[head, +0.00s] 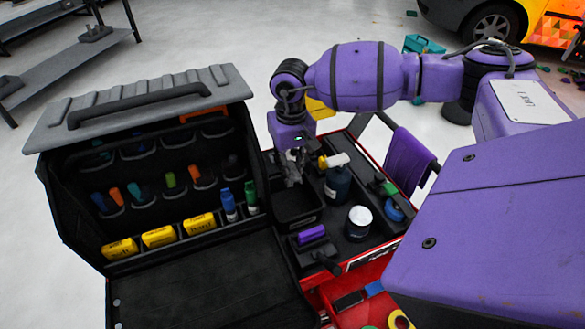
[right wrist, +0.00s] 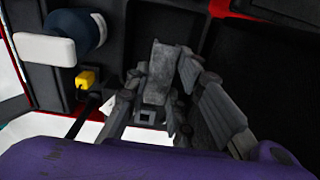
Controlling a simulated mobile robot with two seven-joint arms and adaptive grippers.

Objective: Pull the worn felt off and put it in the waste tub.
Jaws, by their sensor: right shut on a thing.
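My right gripper (head: 293,178) points down over a black open-topped tub (head: 299,222), which looks like the waste tub, in the red cart's top. The right wrist view shows its grey fingers (right wrist: 165,85) close up, with dark tub floor and walls beyond. A purple block (head: 312,234), possibly the squeegee, sits in a black holder just in front of the tub. My left gripper is not in view.
An open black tool case (head: 150,170) with yellow boxes stands to the left. A purple cloth (head: 408,158) hangs at the cart's far right.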

